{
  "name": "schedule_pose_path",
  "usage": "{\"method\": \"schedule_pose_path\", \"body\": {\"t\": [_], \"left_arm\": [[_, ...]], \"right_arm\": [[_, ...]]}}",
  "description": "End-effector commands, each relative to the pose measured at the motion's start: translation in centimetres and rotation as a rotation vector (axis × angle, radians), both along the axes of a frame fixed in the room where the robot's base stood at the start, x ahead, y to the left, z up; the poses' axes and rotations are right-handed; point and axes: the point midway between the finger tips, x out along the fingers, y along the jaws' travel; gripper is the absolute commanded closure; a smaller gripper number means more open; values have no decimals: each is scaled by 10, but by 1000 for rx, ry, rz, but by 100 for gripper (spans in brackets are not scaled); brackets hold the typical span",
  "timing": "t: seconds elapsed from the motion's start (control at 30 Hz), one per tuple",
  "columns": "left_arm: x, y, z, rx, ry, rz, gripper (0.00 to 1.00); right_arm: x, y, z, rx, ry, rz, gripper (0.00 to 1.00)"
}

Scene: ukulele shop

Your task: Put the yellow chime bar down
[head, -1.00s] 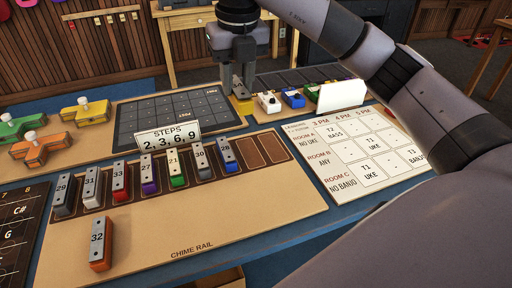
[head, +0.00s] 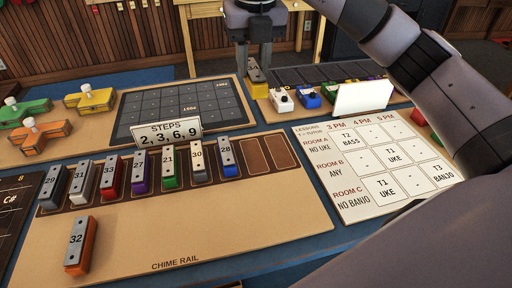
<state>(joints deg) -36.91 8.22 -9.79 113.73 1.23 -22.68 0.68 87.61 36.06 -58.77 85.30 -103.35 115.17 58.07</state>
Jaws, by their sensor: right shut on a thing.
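I cannot tell whether the bar touches the surface beneath. The chime rail (head: 205,225) lies in front, with bars numbered 29, 31, 33, 27, 21, 30 and 28 in its dark slots. Two brown slots (head: 267,154) at its right end are empty. An orange bar marked 32 (head: 80,247) lies on the rail board's front left. My left gripper is not in view.
A "STEPS 2, 3, 6, 9" card (head: 170,133) stands behind the rail, before a dark grid board (head: 180,108). White, blue and green blocks (head: 307,97) and a blank white card (head: 362,97) stand right of my gripper. A lesson chart (head: 375,165) lies at right.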

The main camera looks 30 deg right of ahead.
Motion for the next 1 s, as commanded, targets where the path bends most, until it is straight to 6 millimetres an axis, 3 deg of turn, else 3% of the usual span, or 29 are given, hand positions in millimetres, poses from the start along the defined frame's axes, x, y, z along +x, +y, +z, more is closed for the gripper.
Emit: {"method": "schedule_pose_path", "body": {"t": [0.1, 0.5, 0.83, 1.0], "left_arm": [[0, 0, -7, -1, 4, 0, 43], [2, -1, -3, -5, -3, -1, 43], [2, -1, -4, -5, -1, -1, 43], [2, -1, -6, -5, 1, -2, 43]], "right_arm": [[-1, 0, -30, 1, 7, 2, 100], [-1, 0, -129, 0, 4, 1, 100], [-1, 0, -157, 0, 2, 0, 100], [-1, 0, -184, 0, 4, 0, 100]]}}
